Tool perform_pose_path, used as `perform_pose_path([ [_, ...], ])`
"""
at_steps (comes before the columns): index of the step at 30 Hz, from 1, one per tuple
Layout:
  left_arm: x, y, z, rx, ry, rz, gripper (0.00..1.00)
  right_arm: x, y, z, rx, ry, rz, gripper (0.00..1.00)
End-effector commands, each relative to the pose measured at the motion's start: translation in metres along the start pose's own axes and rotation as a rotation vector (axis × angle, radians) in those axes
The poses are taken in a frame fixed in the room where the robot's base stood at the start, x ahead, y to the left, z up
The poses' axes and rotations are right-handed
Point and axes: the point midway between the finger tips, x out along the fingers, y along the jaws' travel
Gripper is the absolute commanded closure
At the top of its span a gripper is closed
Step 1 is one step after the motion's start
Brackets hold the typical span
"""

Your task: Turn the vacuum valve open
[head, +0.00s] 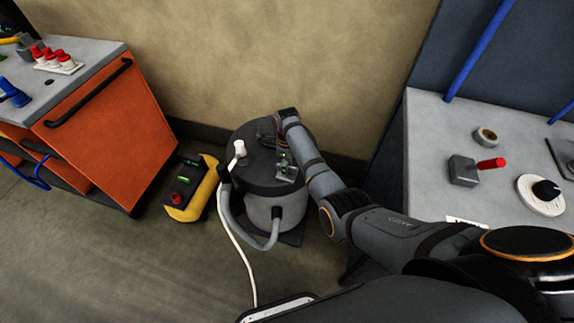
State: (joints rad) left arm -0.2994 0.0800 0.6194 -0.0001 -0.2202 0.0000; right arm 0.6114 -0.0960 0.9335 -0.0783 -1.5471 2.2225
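A dark, round-lidded vacuum canister (262,205) with a grey lower body and hose stands on the floor by the wall. A white fitting (239,149) stands up on the left of its lid. My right gripper (276,158) is over the right part of the lid; its fingers are too small and dark to tell open from shut, or whether they touch anything. A small green spot shows beside it. A grey block with a red lever (490,163), which looks like a valve, sits on the right bench, apart from the gripper; the lever points right. My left gripper is not in view.
A yellow box (191,188) stands left of the canister, and a white cord (240,262) runs along the floor. An orange cabinet (105,125) is at left. The right bench (435,125) holds a roll (486,137) and a black-knobbed dial (541,194).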

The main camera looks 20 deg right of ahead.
Motion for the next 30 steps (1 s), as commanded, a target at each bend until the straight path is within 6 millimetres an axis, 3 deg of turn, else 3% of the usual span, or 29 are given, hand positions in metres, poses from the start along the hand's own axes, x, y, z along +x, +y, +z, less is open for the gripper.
perform_pose_path([
  [1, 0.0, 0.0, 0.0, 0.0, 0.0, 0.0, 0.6, 0.0, 0.0, 0.0, 0.0, 0.0, 0.0, 0.66],
  [9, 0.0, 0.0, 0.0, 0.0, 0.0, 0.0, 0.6, 0.0, 0.0, 0.0, 0.0, 0.0, 0.0, 1.0],
  [20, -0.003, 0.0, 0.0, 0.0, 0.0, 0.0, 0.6, -0.001, 0.0, 0.0, -0.026, 0.0, 0.001, 1.0],
  [30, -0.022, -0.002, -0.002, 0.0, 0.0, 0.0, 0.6, -0.004, 0.0, 0.0, -0.234, 0.001, 0.002, 1.0],
])
